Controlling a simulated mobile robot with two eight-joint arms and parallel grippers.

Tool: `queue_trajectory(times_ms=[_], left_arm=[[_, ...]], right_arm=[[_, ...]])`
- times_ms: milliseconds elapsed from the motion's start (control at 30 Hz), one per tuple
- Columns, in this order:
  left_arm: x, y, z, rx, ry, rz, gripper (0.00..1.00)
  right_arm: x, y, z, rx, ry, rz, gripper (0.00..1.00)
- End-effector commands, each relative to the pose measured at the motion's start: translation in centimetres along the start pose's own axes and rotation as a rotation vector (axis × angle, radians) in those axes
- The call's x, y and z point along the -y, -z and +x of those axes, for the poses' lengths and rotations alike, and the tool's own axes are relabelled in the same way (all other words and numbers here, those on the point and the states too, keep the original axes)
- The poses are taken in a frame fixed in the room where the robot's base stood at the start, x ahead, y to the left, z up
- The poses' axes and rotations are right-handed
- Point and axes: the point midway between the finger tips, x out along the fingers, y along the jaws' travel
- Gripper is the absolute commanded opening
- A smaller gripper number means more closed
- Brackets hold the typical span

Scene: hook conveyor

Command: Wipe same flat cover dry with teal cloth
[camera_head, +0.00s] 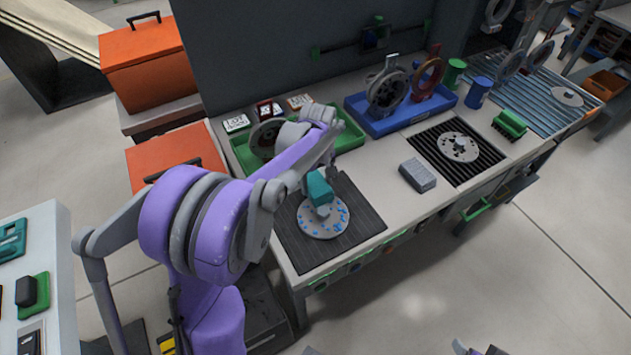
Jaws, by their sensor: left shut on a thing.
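A round flat cover (336,222) with holes and many blue wet-looking spots lies on the dark ribbed mat (365,212) at the near left of the bench. My left gripper (321,200) is shut on the teal cloth (318,187), right over the cover's upper part. The cloth is bunched up; whether its underside touches the cover is hard to tell.
A grey block (418,175) stands right of the mat. Another perforated disc (459,147) lies on a black slatted rack (481,168). Behind are a green tray (350,139), a blue tray (436,109) with upright wheels, and a green brush (510,123).

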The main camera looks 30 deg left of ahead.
Motion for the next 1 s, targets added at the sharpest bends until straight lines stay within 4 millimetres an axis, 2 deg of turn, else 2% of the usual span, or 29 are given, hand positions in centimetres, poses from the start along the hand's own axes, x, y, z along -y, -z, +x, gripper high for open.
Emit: queue_trajectory(times_ms=[633, 1000], left_arm=[[0.0, 0.1, -5.9, 0.0, -0.001, 0.0, 0.36], [0.1, 0.1, -6.0, 0.0, 0.0, 0.0, 0.36]], right_arm=[[0.0, 2.7, -3.1, -0.021, 0.0, 0.0, 0.71], [0.0, 2.7, -3.1, -0.021, 0.0, 0.0, 0.71]])
